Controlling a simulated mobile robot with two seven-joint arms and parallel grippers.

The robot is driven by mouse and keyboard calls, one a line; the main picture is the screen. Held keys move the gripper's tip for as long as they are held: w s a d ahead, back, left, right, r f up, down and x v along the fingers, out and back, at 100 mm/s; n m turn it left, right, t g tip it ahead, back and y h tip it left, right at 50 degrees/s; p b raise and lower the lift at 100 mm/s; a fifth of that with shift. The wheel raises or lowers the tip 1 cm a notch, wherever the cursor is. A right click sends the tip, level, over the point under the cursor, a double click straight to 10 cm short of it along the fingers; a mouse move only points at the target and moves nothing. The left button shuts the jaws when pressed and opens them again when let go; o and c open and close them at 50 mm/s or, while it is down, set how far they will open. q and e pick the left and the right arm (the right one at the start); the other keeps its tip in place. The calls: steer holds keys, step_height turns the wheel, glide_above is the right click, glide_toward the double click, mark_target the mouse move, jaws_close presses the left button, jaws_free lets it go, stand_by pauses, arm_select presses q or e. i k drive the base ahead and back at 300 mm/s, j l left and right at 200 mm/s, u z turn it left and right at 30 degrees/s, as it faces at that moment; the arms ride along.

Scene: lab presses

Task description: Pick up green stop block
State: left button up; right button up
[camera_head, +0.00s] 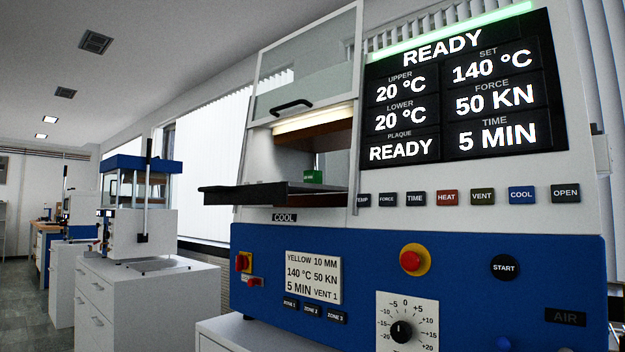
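A small green block (314,177) with a faint pale label on its front is inside the open press chamber, toward the right. It appears to rest at the back of the dark plate (262,191) that juts out to the left of the chamber; the contact under it is hard to see. Neither of my grippers is in view.
The press's glass door (305,65) is raised. Its blue front panel (420,280) carries several buttons, a red knob (410,260) and a dial (402,331). A display (455,90) reads READY. Other presses (140,215) stand on white cabinets at left, beside open floor (25,285).

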mark_target(314, 177)
steer(key=i+j, duration=0.55)
steer(key=i+j+z, duration=0.15)
steer(key=z, duration=0.25)
steer(key=i+z, duration=0.1)
steer(key=z, duration=0.7)
